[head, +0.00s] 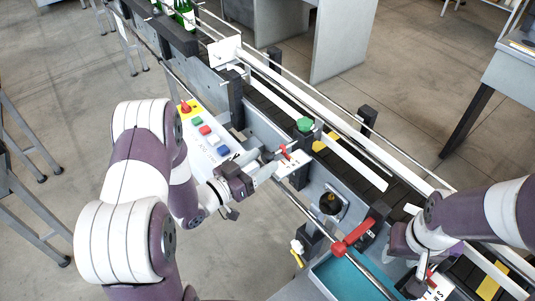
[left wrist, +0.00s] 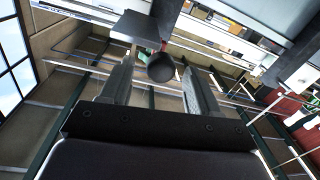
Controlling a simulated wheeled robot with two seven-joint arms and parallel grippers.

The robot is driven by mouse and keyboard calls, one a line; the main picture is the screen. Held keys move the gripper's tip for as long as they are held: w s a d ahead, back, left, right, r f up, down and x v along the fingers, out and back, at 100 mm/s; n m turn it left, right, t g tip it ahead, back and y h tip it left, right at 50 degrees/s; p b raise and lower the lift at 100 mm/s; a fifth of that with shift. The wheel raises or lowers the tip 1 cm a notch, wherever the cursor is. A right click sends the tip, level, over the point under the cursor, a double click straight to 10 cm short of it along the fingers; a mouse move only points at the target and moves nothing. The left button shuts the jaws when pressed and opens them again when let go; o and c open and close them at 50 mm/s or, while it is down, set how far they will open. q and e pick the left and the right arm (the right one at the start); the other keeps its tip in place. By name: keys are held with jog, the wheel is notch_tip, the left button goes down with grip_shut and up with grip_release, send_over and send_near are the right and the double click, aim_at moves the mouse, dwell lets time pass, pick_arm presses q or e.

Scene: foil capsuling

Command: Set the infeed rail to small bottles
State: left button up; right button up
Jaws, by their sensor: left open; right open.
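The white infeed guide rail (head: 352,160) runs diagonally along the dark conveyor. A green knob (head: 305,124) stands on its near side. A small white plate (head: 292,172) with a red piece (head: 283,152) sits just below the knob. My left gripper (head: 268,170) is open beside this plate, its fingers pointing at it. In the left wrist view, a dark round knob end (left wrist: 160,67) shows between the open fingers; I cannot tell whether they touch it. My right gripper (head: 425,274) is open near a second marked white plate (head: 438,288) at lower right, partly hidden by my arm.
A red lever (head: 352,234) stands between my grippers, above a teal tray (head: 345,278). A button panel (head: 205,132) lies left of the conveyor. Green bottles (head: 185,14) stand at the far end. Black posts rise along the rails.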

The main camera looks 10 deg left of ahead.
aim_at(264, 160)
pick_arm(q)
jog(key=shift+x, duration=1.4)
grip_shut()
jog(key=shift+w+d+f, duration=0.1)
jog(key=shift+w+d, duration=0.05)
jog(key=shift+w, duration=0.1)
jog(key=shift+w+d, duration=0.15)
jog(key=shift+w, duration=0.1)
grip_release()
jog(key=shift+s, duration=0.1)
